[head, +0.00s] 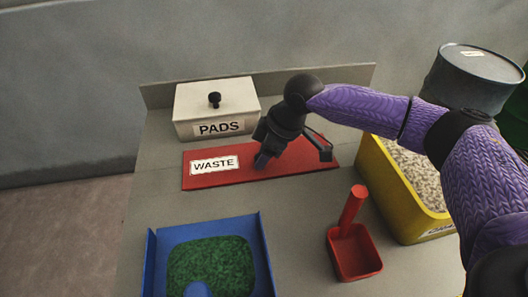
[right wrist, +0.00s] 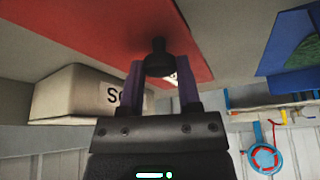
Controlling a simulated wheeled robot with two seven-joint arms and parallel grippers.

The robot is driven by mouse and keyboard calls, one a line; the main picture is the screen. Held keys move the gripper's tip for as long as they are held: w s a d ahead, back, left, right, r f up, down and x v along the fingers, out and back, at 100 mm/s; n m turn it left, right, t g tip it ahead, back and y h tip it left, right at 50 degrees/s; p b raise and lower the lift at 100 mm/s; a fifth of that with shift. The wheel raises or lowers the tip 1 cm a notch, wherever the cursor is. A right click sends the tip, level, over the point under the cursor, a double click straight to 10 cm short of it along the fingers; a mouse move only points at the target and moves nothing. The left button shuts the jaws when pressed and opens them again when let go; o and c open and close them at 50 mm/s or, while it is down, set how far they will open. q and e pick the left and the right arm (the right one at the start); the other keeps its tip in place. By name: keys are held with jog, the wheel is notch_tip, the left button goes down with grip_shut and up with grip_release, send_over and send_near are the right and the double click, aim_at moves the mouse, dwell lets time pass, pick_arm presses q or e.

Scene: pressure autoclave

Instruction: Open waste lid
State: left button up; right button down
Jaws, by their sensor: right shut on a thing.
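The red waste lid (head: 230,178) lies flat on the grey table, with a white "WASTE" label (head: 214,165) on its left part. It also shows in the right wrist view (right wrist: 70,30). My right gripper (head: 263,159) reaches down over the middle of the lid. In the right wrist view its two fingers (right wrist: 160,75) are shut around a black knob (right wrist: 158,57) on the lid. The knob is hidden by my gripper in the head view. I cannot see any gap under the lid. My left gripper is not in view.
A pale "PADS" box (head: 193,104) with a black knob stands just behind the lid. A blue tray (head: 151,265) with green material is in front, and a red scoop (head: 354,253) lies front right. A yellow bin (head: 390,205) of granules and a drum (head: 470,75) stand at right.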

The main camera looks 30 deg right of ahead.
jog(key=shift+r+p, duration=0.2)
jog(key=shift+p, duration=0.15)
jog(key=r+g+p, duration=0.1)
jog(key=p, duration=0.1)
jog(key=shift+w+r+g+y+p, duration=0.15)
jog(key=shift+w+g+y+p, duration=0.15)
jog(key=shift+w+p, duration=0.1)
jog(key=shift+w+d+r+g+p, duration=0.15)
jog(key=shift+w+r+g+p, duration=0.15)
jog(key=shift+w+g, duration=0.15)
jog(key=shift+w+d+r, duration=0.15)
jog(key=shift+w+r, duration=0.3)
jog(key=shift+w+d+r+b, duration=0.2)
jog(key=shift+w+r+b, duration=0.15)
jog(key=shift+w, duration=0.25)
